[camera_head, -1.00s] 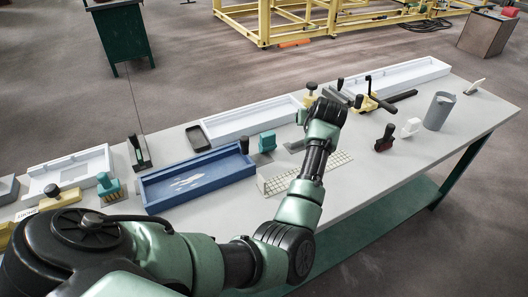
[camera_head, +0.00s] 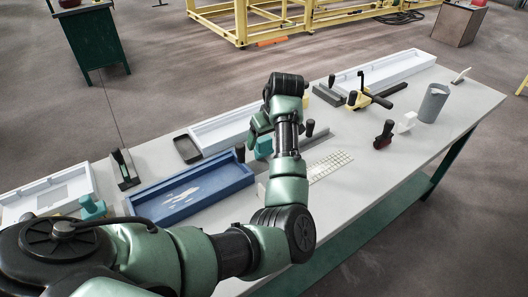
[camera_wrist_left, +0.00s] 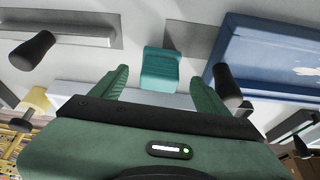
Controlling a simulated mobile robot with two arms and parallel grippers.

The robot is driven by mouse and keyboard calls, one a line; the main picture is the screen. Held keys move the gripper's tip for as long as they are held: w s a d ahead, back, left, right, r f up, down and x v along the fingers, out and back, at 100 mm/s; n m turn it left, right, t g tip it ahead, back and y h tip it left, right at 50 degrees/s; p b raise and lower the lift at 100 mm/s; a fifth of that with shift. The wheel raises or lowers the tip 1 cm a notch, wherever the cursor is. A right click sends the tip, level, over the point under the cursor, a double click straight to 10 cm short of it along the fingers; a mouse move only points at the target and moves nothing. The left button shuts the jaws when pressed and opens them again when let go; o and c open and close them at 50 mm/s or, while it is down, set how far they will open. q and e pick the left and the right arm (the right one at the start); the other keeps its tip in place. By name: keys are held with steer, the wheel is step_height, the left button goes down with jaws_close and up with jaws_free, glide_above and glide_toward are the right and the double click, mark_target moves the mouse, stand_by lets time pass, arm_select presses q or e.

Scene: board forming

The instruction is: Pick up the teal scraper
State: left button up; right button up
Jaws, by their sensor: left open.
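The teal scraper (camera_head: 264,148) stands on the grey table just right of the blue tray, partly covered by my left arm in the head view. The open fingers (camera_wrist_left: 160,76) also show in the left wrist view, with a gap on each side of the scraper. My right gripper is not in view.
The blue tray (camera_head: 137,198) lies left of the scraper. Black-knobbed tools, one with a dark knob (camera_wrist_left: 33,50), stand close to both fingers. A white perforated strip (camera_head: 330,167) lies to the right. A second teal tool (camera_head: 92,208) stands at the far left.

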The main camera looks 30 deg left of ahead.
mark_target(262, 145)
arm_select(q)
steer(key=x, duration=0.4)
steer(key=shift+w+a+f+p, duration=0.1)
steer(key=shift+a+f+p, duration=0.1)
steer(key=shift+p, duration=0.2)
steer(key=shift+a+f, duration=0.1)
steer(key=shift+f, duration=0.25)
steer(key=shift+w, duration=0.1)
steer(key=c, duration=1.5)
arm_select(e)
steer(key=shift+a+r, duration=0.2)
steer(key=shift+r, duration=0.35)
arm_select(q)
steer(key=shift+r, duration=0.15)
steer(key=shift+c, duration=0.3)
steer(key=shift+r, duration=0.3)
step_height(262, 145, up, 9)
steer(key=shift+r+b, duration=0.1)
steer(key=shift+b, duration=0.6)
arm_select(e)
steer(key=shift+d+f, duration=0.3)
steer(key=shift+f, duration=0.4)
